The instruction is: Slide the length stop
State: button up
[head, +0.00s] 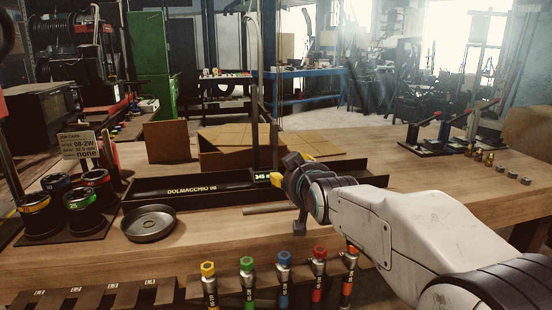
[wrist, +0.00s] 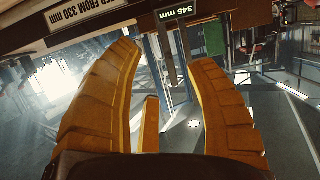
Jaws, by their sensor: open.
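The length stop carries a small dark display reading 345 mm (head: 262,176) and sits on the long black rail (head: 190,189) across the bench. In the wrist view, which is upside down, the display (wrist: 177,12) is at the top centre, with a thin dark upright (wrist: 168,62) extending from beside it into the gap between my fingers. My gripper (head: 291,168) is at the display's right in the head view. Its yellow fingers are spread wide in the wrist view (wrist: 164,62). No finger visibly grips the upright; contact is unclear. My wrist and arm hide the rail's middle.
Several colour-topped tools (head: 247,282) line the front edge. A cardboard box (head: 225,150) is behind the rail.

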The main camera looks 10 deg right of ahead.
aim_at(277, 135)
jog(key=w+t+b, duration=0.2)
jog(key=w+b, duration=0.1)
jog(key=w, duration=0.1)
jog(key=w+r+t+b, duration=0.1)
jog(key=w+t+b, duration=0.1)
jog(key=w+t, duration=0.1)
jog(key=w+t+b, duration=0.2)
jog(key=w+b, duration=0.1)
jog(key=w, duration=0.1)
jog(key=shift+w+d+r+t+b, duration=0.1)
jog(key=shift+w+r+t+b, duration=0.25)
jog(key=shift+w+r+t, duration=0.05)
jog(key=shift+x, duration=2.35)
jog(key=shift+p+x, duration=0.45)
jog(key=shift+x, duration=0.8)
jog(key=shift+r, duration=0.1)
grip_shut()
